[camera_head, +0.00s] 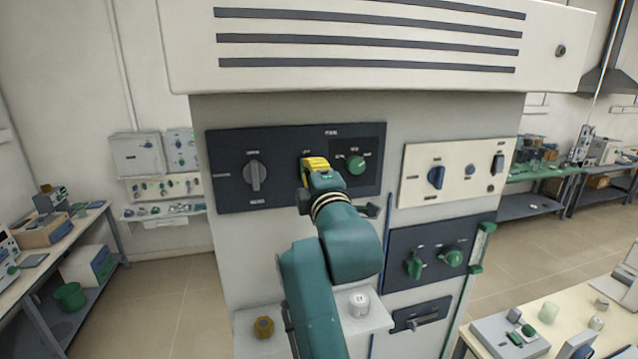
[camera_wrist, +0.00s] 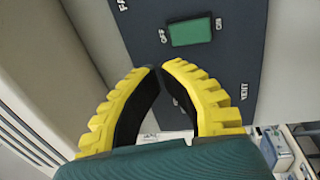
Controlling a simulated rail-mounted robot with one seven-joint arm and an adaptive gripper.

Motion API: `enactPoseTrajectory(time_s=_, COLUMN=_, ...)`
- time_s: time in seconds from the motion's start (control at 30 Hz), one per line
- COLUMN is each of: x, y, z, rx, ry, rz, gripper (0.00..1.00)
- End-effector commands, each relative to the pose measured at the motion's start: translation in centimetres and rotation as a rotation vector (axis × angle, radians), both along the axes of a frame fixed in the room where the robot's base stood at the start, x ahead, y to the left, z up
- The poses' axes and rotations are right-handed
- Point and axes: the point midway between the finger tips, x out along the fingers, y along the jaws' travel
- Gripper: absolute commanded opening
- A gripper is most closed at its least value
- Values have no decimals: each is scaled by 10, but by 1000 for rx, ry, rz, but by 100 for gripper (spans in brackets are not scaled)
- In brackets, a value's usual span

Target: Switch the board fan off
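A green rocker switch (camera_wrist: 190,31) sits on a dark panel (camera_wrist: 232,60) in the wrist view, with OFF printed at its left and ON at its right. I cannot tell which side is pressed in. A partly cut label starting with "FA" shows at the top left. My gripper (camera_wrist: 158,69) has yellow ribbed fingers whose tips meet, with nothing seen between them. The tips appear just below the switch in that view, and contact cannot be told. In the head view my gripper (camera_head: 314,163) is in front of the dark upper panel (camera_head: 225,150) and hides the switch.
On the same panel are a grey knob (camera_head: 255,175) at the left and a green knob (camera_head: 356,165) at the right. A cream panel (camera_head: 420,160) and a lower dark panel (camera_head: 398,255) lie to the right. A small shelf (camera_head: 378,318) holds a white-grey weight-like object (camera_head: 359,303).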

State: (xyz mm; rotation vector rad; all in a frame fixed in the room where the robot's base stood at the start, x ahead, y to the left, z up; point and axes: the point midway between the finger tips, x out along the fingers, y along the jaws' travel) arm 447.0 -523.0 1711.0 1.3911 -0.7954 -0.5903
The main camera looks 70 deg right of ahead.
Motion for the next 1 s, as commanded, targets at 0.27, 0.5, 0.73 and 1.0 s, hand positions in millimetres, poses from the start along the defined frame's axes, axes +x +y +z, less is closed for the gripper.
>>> enactPoseTrajectory(time_s=0.27, x=-34, y=44, z=3, rx=1, ry=-1, rz=1, gripper=0)
enactPoseTrajectory(time_s=0.5, x=-41, y=52, z=7, rx=2, ry=2, rz=1, gripper=0)
enactPoseTrajectory(time_s=0.73, x=-41, y=52, z=8, rx=1, ry=1, rz=1, gripper=0)
enactPoseTrajectory(time_s=1.0, x=-41, y=52, z=8, rx=1, ry=1, rz=1, gripper=0)
